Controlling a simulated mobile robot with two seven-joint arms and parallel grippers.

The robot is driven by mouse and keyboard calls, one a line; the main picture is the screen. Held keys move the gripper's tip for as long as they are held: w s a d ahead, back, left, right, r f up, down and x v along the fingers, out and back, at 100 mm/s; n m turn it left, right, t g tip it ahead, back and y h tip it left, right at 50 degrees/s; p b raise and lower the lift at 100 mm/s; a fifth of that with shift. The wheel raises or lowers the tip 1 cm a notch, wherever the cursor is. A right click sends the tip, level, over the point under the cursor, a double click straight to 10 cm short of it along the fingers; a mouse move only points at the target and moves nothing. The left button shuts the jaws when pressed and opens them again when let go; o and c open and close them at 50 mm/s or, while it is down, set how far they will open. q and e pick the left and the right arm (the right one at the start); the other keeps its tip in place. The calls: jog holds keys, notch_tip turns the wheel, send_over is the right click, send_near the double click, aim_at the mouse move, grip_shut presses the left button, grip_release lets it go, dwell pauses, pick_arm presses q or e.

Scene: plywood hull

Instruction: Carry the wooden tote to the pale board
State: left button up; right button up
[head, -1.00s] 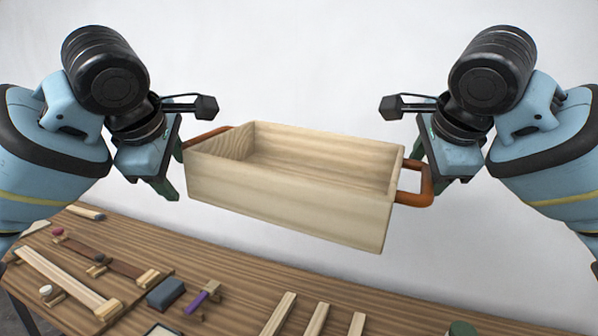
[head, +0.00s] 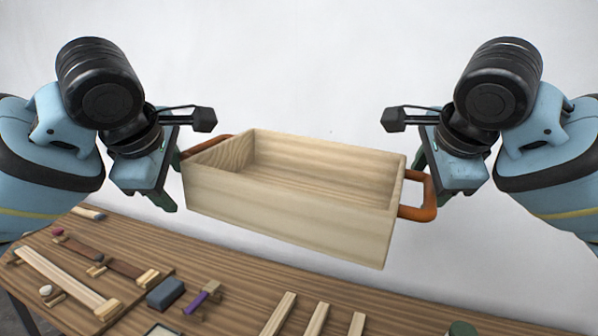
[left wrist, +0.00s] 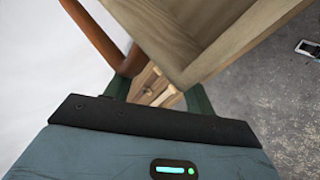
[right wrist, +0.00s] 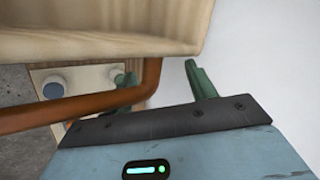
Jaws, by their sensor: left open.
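The wooden tote (head: 285,208) hangs in the air above the bench between my two grippers, slightly tilted in the head view. It is a pale open box with brown end handles. My left gripper (head: 172,185) is at the left handle (left wrist: 95,35); its green fingers stand apart in the left wrist view (left wrist: 160,92). My right gripper (head: 425,185) is at the right handle (head: 430,197). In the right wrist view its green fingers (right wrist: 162,80) stand apart with the handle between them, with a visible gap to one finger. I cannot identify the pale board in the head view.
The brown bench (head: 230,270) below carries wooden strips (head: 318,318), a dark blue block (head: 165,293) and a purple-handled tool (head: 200,298). A green cylinder (head: 462,328) stands at the lower right. In the right wrist view a pale panel (right wrist: 90,75) with round knobs shows below the tote.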

pick_arm(q)
jog(key=s+f, duration=0.2)
jog(key=f, duration=1.1)
jog(key=s+f, duration=0.1)
jog(key=f, duration=1.2)
jog(key=shift+s, duration=0.4)
pick_arm(e)
jog(key=s+f, duration=0.2)
jog(key=f, duration=1.1)
jog(key=s+f, duration=0.1)
jog(key=f, duration=1.2)
jog(key=shift+s, duration=0.4)
pick_arm(q)
jog(key=w+r, duration=0.8)
jog(key=w, duration=0.4)
pick_arm(e)
jog(key=w+r, duration=0.8)
jog(key=w, duration=0.4)
pick_arm(q)
jog(key=w+r, duration=0.7)
jog(key=w, duration=0.1)
pick_arm(e)
jog(key=w+r, duration=0.7)
jog(key=w, duration=0.1)
pick_arm(q)
jog(key=shift+s, duration=0.1)
pick_arm(e)
jog(key=shift+s, duration=0.1)
